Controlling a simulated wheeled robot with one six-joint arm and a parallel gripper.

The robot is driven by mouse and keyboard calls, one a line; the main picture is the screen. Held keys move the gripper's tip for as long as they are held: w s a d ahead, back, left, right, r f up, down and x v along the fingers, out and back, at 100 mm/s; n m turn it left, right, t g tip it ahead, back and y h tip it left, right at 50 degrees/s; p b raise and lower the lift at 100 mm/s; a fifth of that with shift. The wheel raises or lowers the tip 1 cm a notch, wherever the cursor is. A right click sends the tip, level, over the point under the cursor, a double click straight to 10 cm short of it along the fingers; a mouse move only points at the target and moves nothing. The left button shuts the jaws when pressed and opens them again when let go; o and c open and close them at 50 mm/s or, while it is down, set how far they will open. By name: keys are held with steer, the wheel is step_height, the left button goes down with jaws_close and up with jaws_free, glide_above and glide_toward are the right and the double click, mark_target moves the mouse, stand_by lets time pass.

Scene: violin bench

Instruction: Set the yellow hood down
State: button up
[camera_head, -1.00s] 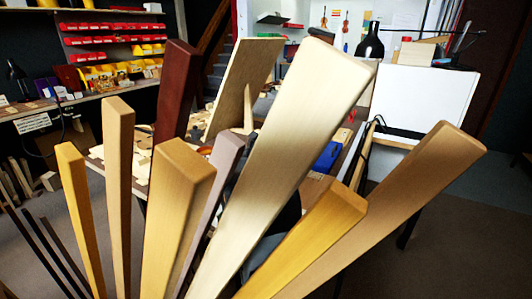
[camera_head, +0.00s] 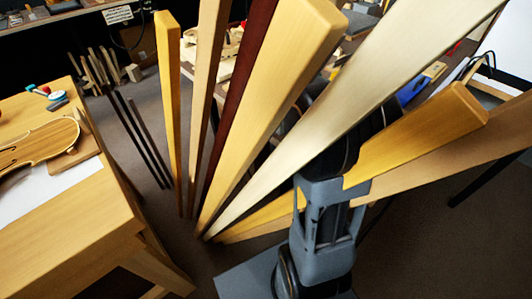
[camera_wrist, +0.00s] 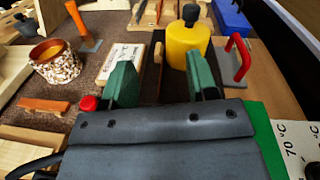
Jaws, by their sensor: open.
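The yellow hood (camera_wrist: 186,48), a rounded yellow body with a black knob on top, stands upright at the upper middle of the wrist view. My gripper (camera_wrist: 160,82) is open, with its two green fingers apart and nothing held between them. The hood is beyond the fingertips, more in line with the right finger, which overlaps its lower right part in the picture. Its base is partly hidden, and I cannot tell whether it touches a finger. In the head view I make out neither the hood nor the gripper.
In the wrist view, a red handle (camera_wrist: 238,58) stands right of the hood and a speckled cup (camera_wrist: 55,63) stands left. A pale labelled block (camera_wrist: 120,62) lies behind the left finger. In the head view, long wooden bars (camera_head: 270,100) block much of the scene; a violin bench (camera_head: 75,220) is left.

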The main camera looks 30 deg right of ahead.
steer(key=w+a+f+n+t+y, duration=0.15)
steer(key=a+n+t+y, duration=0.25)
steer(key=a+n+y, duration=0.65)
steer(key=w+a+f+n+t+y, duration=0.1)
steer(key=w+a+n+t+y, duration=0.15)
steer(key=a+n, duration=0.85)
steer(key=s+a+f+n+g+y, duration=0.1)
steer(key=s+f+n+g, duration=0.3)
steer(key=s+n, duration=0.6)
steer(key=s+a+f+n+g+y, duration=0.2)
steer(key=s+f+n+g, duration=0.3)
steer(key=s+n, duration=0.5)
steer(key=n, duration=0.6)
steer(key=shift+a+n+y, duration=0.2)
steer(key=shift+n+y, duration=0.15)
steer(key=shift+y, duration=0.05)
steer(key=shift+g, duration=0.25)
